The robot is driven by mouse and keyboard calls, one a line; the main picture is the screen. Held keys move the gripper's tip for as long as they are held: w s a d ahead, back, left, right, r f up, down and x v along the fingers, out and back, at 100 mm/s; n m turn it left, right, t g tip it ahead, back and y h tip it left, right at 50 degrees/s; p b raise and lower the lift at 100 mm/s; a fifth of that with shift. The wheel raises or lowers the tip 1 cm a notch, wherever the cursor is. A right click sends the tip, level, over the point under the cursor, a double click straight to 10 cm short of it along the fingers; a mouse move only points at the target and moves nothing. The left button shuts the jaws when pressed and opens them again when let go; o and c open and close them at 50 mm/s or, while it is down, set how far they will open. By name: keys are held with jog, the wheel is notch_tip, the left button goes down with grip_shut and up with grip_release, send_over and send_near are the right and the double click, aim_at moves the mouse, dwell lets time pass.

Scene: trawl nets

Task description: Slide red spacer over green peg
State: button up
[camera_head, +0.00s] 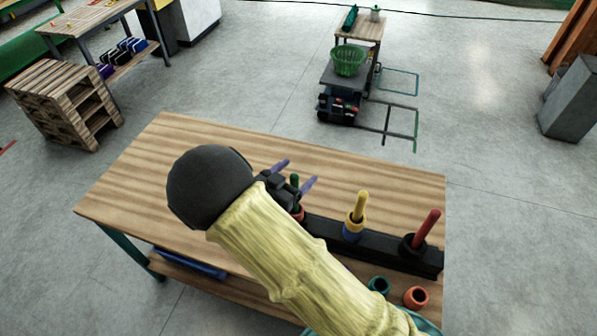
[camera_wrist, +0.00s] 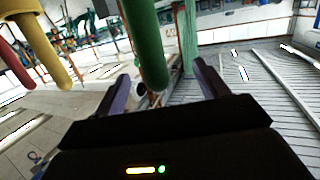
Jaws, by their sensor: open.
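A black rack (camera_head: 325,234) on the wooden table carries a green peg (camera_head: 295,181), a yellow peg (camera_head: 361,200) and a red peg (camera_head: 428,224). A red spacer (camera_head: 300,215) shows low around the green peg, partly hidden by my arm. My gripper (camera_head: 294,176) is open, its purple fingers on either side of the green peg's upper part, above the red spacer. In the wrist view the green peg (camera_wrist: 148,45) stands between the spread fingers; no spacer shows there. The yellow peg has a yellow ring above a blue one; the red peg has a black ring.
A teal ring (camera_head: 378,286) and an orange-red ring (camera_head: 416,297) lie in front of the rack, near my arm. The table's left part (camera_head: 130,190) is clear. A cart with a green basket (camera_head: 348,60) stands beyond the table.

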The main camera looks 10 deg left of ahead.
jog(key=b+v, duration=0.3)
jog(key=v, duration=1.3)
jog(key=shift+b, duration=0.3)
jog(key=shift+d+f, duration=0.1)
dwell(0.9)
